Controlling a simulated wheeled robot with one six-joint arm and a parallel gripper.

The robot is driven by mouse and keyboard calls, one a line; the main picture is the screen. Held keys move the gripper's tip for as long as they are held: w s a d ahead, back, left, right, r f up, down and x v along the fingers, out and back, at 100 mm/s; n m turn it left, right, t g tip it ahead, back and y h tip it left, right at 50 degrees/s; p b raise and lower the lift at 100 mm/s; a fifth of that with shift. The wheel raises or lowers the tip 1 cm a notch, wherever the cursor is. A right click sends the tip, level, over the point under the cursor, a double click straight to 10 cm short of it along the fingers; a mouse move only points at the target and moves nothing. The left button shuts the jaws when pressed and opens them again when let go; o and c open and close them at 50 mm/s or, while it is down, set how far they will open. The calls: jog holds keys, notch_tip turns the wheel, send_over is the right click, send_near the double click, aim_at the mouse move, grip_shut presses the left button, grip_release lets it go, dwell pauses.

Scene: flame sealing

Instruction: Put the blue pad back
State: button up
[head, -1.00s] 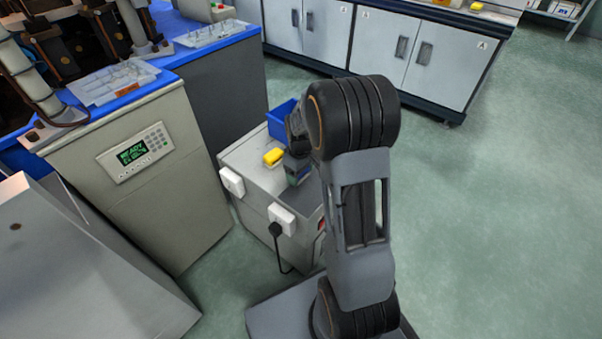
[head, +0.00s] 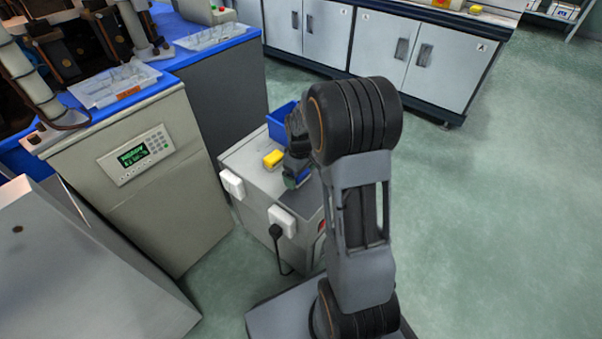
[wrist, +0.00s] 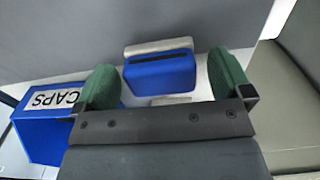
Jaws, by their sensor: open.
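In the wrist view the blue pad (wrist: 160,75) sits between my gripper's two green-tipped fingers, with a dark slot along its upper edge. A pale grey strip shows above it and another pale piece just below it. My gripper (wrist: 168,82) is open around the pad. The left finger looks very close to the pad's left side, and a small gap shows at the right; I cannot tell whether the left one touches. In the head view my gripper (head: 296,180) is low over the small cabinet's top, and my arm partly hides that spot.
A blue bin labelled CAPS (wrist: 40,138) is left of the fingers; it stands at the cabinet's back in the head view (head: 281,127). A keypad machine (head: 165,190) stands left. Open floor is right.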

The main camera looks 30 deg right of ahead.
notch_tip(320, 180, up, 11)
jog(key=p, duration=0.4)
jog(key=shift+r, duration=0.15)
jog(key=s+a+r+m+t+p, duration=0.1)
jog(key=s+a+r+p, duration=0.2)
jog(key=r+p, duration=0.7)
jog(key=s+a+r+m+t+p, duration=0.1)
jog(key=s+a+r+m+p, duration=0.1)
jog(key=s+r+p, duration=0.5)
jog(key=s+a+r+m+t+p, duration=0.1)
jog(key=s+a+r+p, duration=0.3)
jog(key=r+p, duration=0.9)
notch_tip(320, 180, up, 7)
jog(key=shift+s+a+r+m+t, duration=0.1)
jog(key=shift+s+a+m+t, duration=0.25)
jog(key=shift+s, duration=0.65)
